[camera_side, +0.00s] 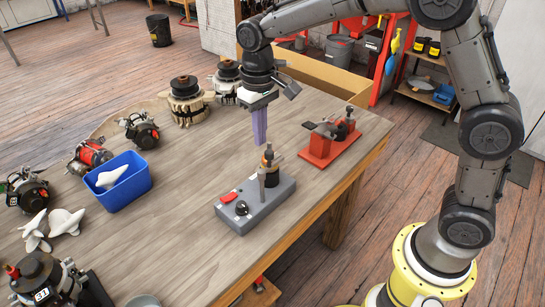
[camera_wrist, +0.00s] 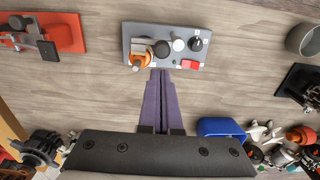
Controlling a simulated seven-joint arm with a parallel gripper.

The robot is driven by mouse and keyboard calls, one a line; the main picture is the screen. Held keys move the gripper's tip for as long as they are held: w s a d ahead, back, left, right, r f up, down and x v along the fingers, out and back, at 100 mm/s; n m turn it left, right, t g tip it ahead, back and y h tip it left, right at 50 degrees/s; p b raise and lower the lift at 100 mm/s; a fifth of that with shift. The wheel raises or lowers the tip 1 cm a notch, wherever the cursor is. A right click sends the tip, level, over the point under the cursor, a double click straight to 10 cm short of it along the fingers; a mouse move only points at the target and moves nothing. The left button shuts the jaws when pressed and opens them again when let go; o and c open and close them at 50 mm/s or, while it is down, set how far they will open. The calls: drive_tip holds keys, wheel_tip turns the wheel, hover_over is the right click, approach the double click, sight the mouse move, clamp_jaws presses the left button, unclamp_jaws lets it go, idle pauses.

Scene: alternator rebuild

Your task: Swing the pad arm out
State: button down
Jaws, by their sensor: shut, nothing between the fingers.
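My gripper (camera_side: 260,143) has long purple fingers that are together and empty, pointing straight down. In the side view its tips are just above and behind the post on the grey box (camera_side: 255,212). In the wrist view the fingertips (camera_wrist: 160,73) appear at the edge of the grey box (camera_wrist: 170,31), near an orange and black cylinder (camera_wrist: 142,59). The red fixture (camera_side: 318,153) stands to the right, carrying dark arm-like parts (camera_side: 318,126). It shows at top left in the wrist view (camera_wrist: 68,33), with a dark square pad (camera_wrist: 47,51). I cannot tell for certain which part is the pad arm.
The grey box bears a red switch (camera_side: 229,198) and a black knob (camera_side: 241,208). A blue bin (camera_side: 122,190) with a white part inside stands left, among several alternators and loose white parts. The wooden table (camera_side: 190,160) is clear between the bin and grey box.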

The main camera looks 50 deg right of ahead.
sight(271, 157)
drive_tip(key=shift+f, duration=0.15)
drive_tip(key=shift+f, duration=1.85)
drive_tip(key=shift+s+d, duration=0.1)
drive_tip(key=shift+s, duration=0.05)
